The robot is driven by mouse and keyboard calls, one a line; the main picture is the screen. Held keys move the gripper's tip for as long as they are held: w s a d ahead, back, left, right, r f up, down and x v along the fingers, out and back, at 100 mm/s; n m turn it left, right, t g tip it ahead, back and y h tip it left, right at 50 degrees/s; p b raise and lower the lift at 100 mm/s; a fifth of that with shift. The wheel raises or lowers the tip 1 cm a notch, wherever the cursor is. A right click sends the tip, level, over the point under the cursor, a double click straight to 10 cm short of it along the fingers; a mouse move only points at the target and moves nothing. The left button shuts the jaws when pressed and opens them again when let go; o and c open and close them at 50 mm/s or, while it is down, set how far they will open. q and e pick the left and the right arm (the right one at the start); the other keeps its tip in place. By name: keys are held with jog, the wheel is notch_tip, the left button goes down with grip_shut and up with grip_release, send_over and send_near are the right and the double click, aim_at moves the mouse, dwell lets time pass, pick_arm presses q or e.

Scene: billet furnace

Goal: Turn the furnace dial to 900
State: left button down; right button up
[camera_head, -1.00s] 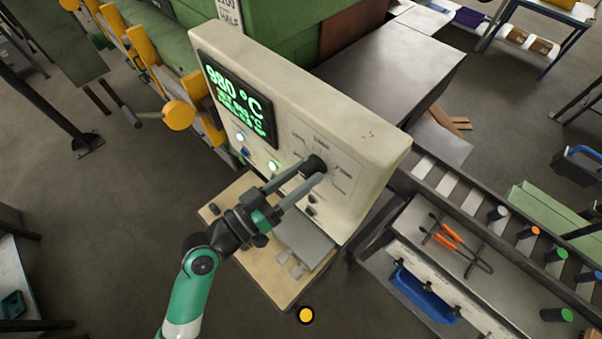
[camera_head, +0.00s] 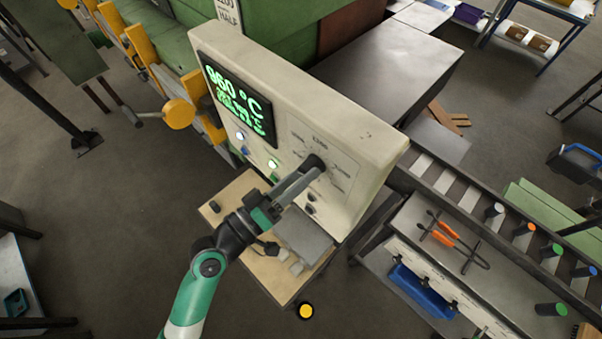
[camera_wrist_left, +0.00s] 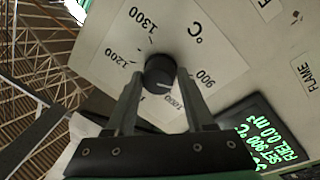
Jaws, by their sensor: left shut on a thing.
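The furnace dial (camera_head: 315,163) is a dark round knob on the cream control panel (camera_head: 375,150). In the left wrist view the dial (camera_wrist_left: 160,70) has a pale pointer line on its face, at the lower side. Printed numbers around it include 1300, 1200, 900 and a partly hidden 1000. My left gripper (camera_head: 311,171) is shut on the dial, a finger on either side in the wrist view (camera_wrist_left: 160,80). The green display (camera_head: 237,97) seems to read 960 °C on top. In the wrist view its set line (camera_wrist_left: 262,143) seems to read 900 °C. My right gripper is not in view.
Lit buttons (camera_head: 272,163) sit on the panel left of the dial. A wooden-topped stand (camera_head: 232,192) is below the panel. A yellow button (camera_head: 306,311) is near the front.

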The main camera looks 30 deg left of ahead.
pick_arm(q)
jog(key=shift+c, duration=1.3)
grip_release()
jog(key=b+v, duration=0.4)
jog(key=v, duration=0.7)
jog(key=shift+s, duration=0.25)
jog(key=shift+a, duration=0.1)
